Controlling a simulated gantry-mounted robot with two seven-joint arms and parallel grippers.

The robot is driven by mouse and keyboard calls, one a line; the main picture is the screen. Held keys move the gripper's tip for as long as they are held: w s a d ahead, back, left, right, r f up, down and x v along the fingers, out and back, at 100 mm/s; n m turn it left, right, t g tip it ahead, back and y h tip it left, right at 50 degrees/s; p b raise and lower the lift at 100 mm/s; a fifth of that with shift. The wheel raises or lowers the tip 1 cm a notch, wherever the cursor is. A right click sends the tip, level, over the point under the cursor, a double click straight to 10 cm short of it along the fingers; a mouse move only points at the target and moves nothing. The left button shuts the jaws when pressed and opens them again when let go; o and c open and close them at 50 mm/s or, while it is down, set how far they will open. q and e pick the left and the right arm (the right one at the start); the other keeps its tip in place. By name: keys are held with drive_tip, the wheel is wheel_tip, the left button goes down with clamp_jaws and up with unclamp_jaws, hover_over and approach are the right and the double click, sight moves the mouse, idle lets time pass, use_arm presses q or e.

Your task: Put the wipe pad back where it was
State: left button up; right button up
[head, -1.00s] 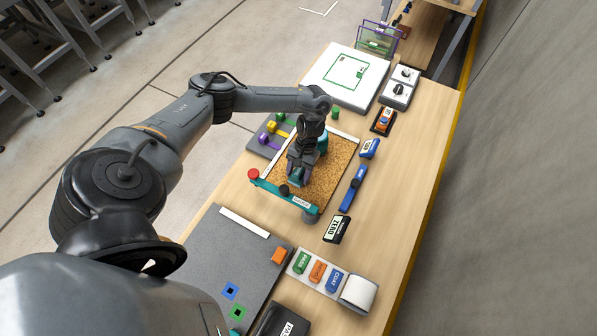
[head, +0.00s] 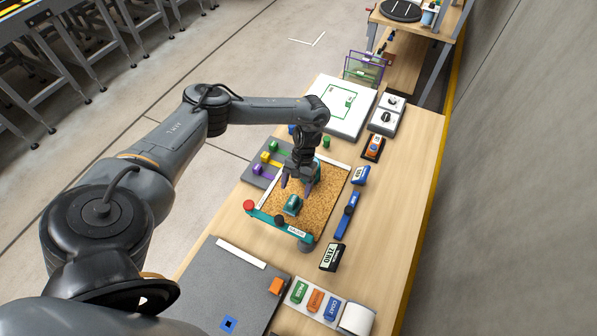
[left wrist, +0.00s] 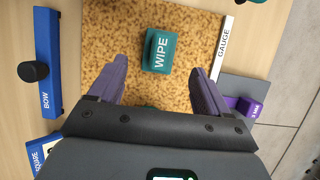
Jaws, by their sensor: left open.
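The wipe pad (head: 292,206) is a small teal block on the speckled cork mat (head: 325,205), near the mat's front edge. In the left wrist view the pad (left wrist: 158,52), marked WIPE, lies flat on the cork. My left gripper (head: 297,187) is open above the cork, just behind the pad in the head view. In the left wrist view its two purple fingers (left wrist: 158,65) stand apart on either side of the pad's line, touching nothing that I can see. My right gripper is not in view.
A teal bar (head: 280,223) with a red knob crosses the mat's front edge. A blue BOW bar (left wrist: 46,65) with a black knob and a white GAUGE strip (left wrist: 221,48) flank the cork. A grey board (head: 225,280) lies in front. Bare wood shows at right.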

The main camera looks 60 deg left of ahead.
use_arm(q)
drive_tip(key=p+v, duration=0.1)
drive_tip(key=v, duration=0.3)
drive_tip(key=shift+w+r, duration=0.15)
drive_tip(key=shift+r, duration=0.25)
